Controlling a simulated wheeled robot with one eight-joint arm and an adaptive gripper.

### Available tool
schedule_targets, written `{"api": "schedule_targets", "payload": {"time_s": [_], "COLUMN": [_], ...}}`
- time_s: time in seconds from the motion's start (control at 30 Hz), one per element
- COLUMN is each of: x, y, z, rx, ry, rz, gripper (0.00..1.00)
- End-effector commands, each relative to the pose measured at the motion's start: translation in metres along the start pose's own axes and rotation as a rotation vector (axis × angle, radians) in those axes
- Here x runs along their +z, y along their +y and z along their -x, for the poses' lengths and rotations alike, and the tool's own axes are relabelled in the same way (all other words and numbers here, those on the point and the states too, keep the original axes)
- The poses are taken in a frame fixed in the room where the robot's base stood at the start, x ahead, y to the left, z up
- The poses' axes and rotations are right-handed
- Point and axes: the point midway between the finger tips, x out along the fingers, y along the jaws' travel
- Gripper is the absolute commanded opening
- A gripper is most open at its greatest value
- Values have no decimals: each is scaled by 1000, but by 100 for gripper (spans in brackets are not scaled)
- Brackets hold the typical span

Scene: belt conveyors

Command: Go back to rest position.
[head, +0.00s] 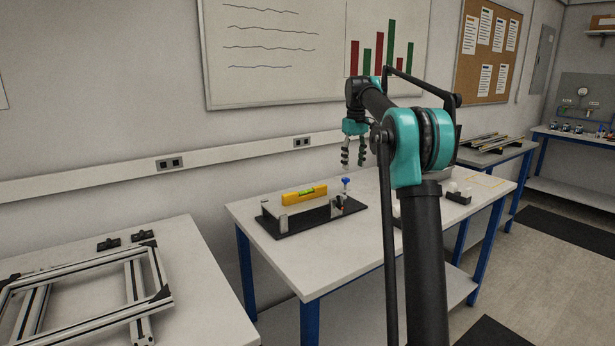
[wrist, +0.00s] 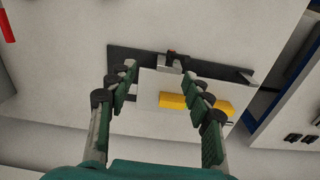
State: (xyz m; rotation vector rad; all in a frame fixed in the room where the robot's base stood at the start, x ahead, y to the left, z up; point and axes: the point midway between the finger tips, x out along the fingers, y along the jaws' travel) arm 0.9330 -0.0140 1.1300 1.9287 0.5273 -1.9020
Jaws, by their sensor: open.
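My gripper (head: 353,155) hangs pointing down from my raised arm in the head view, above the back part of the middle table (head: 300,265). In the wrist view my gripper (wrist: 160,90) has its two green-padded fingers spread apart, with nothing held between them. Below it on the table is a black base plate (head: 318,217) with metal blocks and a clamp with a blue knob (head: 345,181). A yellow spirit level (head: 304,195) rests across the fixture. The level also shows in the wrist view (wrist: 172,101), partly hidden by the right finger.
A left table (head: 200,290) holds an aluminium frame (head: 80,298) and black brackets (head: 110,243). A small black holder (head: 458,198) stands on the middle table's right part. Another table with metal profiles (head: 485,143) is behind. A whiteboard (head: 270,60) hangs on the wall.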

Motion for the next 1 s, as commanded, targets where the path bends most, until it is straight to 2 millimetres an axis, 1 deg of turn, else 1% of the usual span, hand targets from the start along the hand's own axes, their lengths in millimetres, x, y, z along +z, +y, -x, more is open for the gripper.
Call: {"api": "schedule_targets", "payload": {"time_s": [0.23,0.37,0.47,0.57,0.67,0.7,0.77,0.97,1.0], "x": [17,31,46,68,99,113,135,215,232], "y": [-7,-13,-20,-30,-45,-52,-63,-105,-114], "z": [-11,-22,-33,-48,-71,-81,-98,-158,-170], "rx": [11,19,27,36,48,52,58,76,78], "ry": [22,39,56,78,108,120,140,207,220], "rz": [-37,-66,-94,-130,-178,-198,-229,-331,-352], "gripper": [51,51,51,51,51,51,51,51,51]}}
